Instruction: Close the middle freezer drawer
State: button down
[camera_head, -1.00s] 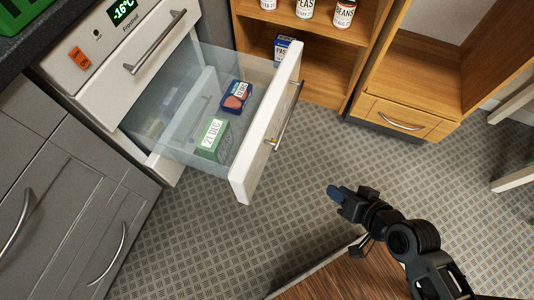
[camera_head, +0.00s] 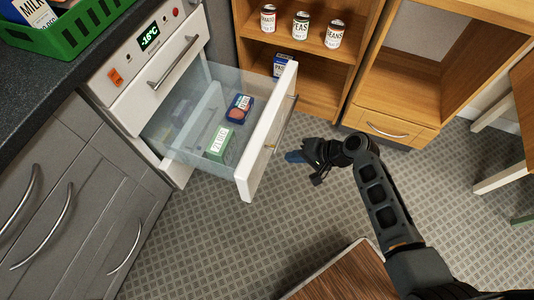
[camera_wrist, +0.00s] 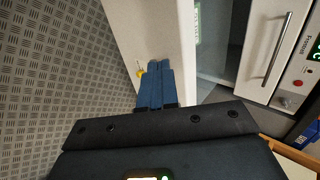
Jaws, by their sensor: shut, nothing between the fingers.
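The middle freezer drawer (camera_head: 266,150) is pulled well out of the white freezer (camera_head: 128,99). It has clear sides, a white front and a bar handle. A green box (camera_head: 218,142) and a blue box (camera_head: 239,108) lie inside it. My gripper (camera_head: 290,157) is shut and empty, just right of the drawer front, on its outer side. In the wrist view its blue fingers (camera_wrist: 154,82) lie together and overlap the white drawer front (camera_wrist: 165,25). I cannot tell whether they touch it. The drawer's handle is partly seen edge-on in the head view.
The upper drawer with a bar handle (camera_head: 173,62) is shut. A wooden shelf (camera_head: 305,68) with cans stands behind, and a wooden cabinet (camera_head: 405,100) to its right. Grey cupboards (camera_head: 80,190) stand at left. A brown tabletop (camera_head: 345,276) is at the bottom. Patterned floor is free between.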

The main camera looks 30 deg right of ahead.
aim_at(259, 155)
jog(key=shift+w+a+f, duration=0.7)
jog(key=shift+w+a, duration=0.1)
jog(key=shift+w, duration=0.35)
jog(key=shift+w+a+f, duration=0.65)
jog(key=shift+w+a, duration=0.2)
jog(key=shift+w, duration=0.25)
jog(key=shift+w+a+f, duration=0.7)
jog(key=shift+w+a, duration=0.1)
jog(key=shift+w, duration=0.35)
jog(key=shift+w+a, duration=0.1)
